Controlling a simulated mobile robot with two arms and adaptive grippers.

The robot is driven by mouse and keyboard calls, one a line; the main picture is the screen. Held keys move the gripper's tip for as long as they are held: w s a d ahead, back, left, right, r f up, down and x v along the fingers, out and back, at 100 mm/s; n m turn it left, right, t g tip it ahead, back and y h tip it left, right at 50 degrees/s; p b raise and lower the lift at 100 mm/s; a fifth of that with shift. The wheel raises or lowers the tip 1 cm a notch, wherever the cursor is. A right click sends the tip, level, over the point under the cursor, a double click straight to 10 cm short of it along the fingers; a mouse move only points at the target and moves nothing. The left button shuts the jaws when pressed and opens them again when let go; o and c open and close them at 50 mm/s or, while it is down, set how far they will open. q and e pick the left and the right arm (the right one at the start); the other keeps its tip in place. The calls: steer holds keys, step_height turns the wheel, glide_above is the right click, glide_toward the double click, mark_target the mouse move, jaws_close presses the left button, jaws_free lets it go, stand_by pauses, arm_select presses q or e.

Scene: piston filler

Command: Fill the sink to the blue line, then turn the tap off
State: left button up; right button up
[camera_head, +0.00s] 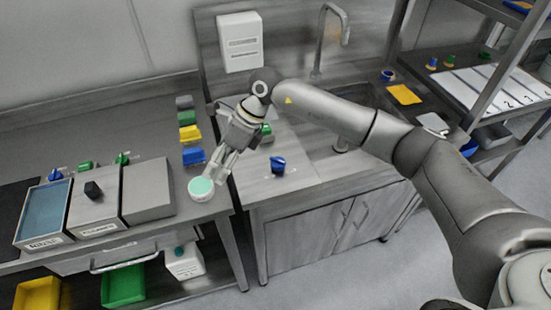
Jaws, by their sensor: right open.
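The sink (362,93) is set in the steel counter, and my right arm crosses in front of much of it. A grey gooseneck tap (322,45) rises at its back; I cannot tell whether water runs. No blue line or water level can be made out. A blue knob (278,164) stands on the counter left of the sink, and a green knob (267,129) behind it is partly hidden by my gripper. My left gripper is out of view.
The left bench holds a blue-topped tray (43,212), boxes with knobs, and a row of coloured bins (190,133). A white dispenser (240,42) hangs on the back panel. A shelf rack (485,85) stands at right. Counter front is mostly clear.

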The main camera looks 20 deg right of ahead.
mark_target(276, 161)
steer(key=w+d+r+h, duration=0.1)
steer(key=w+d+h, duration=0.15)
steer(key=d, duration=0.55)
steer(key=w+d+r+h, duration=0.1)
steer(key=w+d+h, duration=0.1)
steer(key=d+h, duration=0.35)
steer(key=shift+y, duration=0.7)
steer(key=f, duration=0.3)
steer(key=d+f+p, duration=0.1)
steer(key=f, duration=0.2)
steer(key=f+p, duration=0.1)
steer(key=f, duration=0.2)
steer(key=shift+s+d+f, duration=0.1)
steer(key=shift+d, duration=0.2)
steer(key=shift+f+p, duration=0.3)
steer(key=shift+f, duration=0.3)
steer(key=c, duration=1)
steer(key=shift+c, duration=0.2)
